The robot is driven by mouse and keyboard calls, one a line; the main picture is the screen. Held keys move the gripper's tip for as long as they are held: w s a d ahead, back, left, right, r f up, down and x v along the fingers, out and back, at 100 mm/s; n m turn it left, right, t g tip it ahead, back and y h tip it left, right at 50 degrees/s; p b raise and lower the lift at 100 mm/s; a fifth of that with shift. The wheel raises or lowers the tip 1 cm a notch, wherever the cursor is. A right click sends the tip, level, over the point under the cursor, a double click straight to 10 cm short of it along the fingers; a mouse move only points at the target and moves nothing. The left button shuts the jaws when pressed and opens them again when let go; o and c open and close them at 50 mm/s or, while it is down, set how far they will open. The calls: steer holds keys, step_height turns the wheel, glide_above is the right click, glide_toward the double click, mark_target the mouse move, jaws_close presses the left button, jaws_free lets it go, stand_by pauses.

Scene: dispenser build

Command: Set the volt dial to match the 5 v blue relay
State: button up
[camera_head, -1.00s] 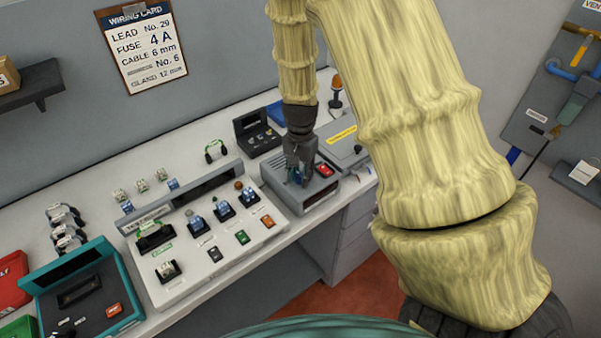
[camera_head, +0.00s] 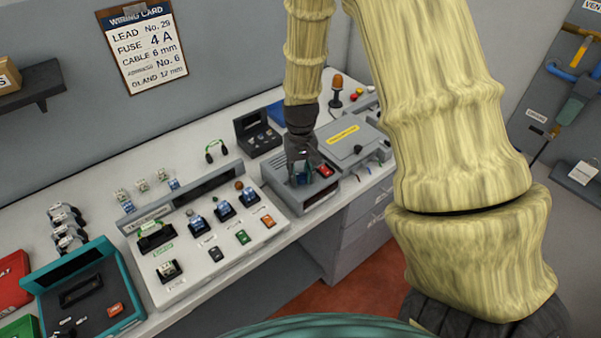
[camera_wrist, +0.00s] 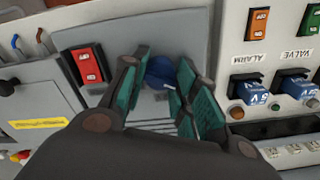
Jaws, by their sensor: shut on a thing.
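The volt dial is a blue knob (camera_wrist: 160,72) on the front of a grey box (camera_head: 284,194). My gripper (camera_wrist: 162,78) is shut on the knob, with its teal pads on either side. In the head view my gripper (camera_head: 302,174) hides most of the knob, and I cannot read its setting or scale. Blue relays with white tops sit on the test panel, one (camera_head: 197,223) at the left of a row of blue relays. In the wrist view two blue relays (camera_wrist: 249,91) (camera_wrist: 297,86) show voltage markings too small to read surely.
A red switch (camera_wrist: 88,64) is beside the dial on the grey box. The test panel (camera_head: 190,285) with coloured switches stands left of the box. A grey case with a yellow label (camera_head: 343,134) is behind right. A teal box (camera_head: 128,280) is at the front left.

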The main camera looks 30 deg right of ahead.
mark_target(301, 174)
steer(key=shift+n, duration=0.3)
steer(key=o, duration=1)
steer(key=shift+o, duration=0.2)
step_height(301, 174, up, 12)
steer(key=shift+s+f, duration=0.1)
stand_by(0.7)
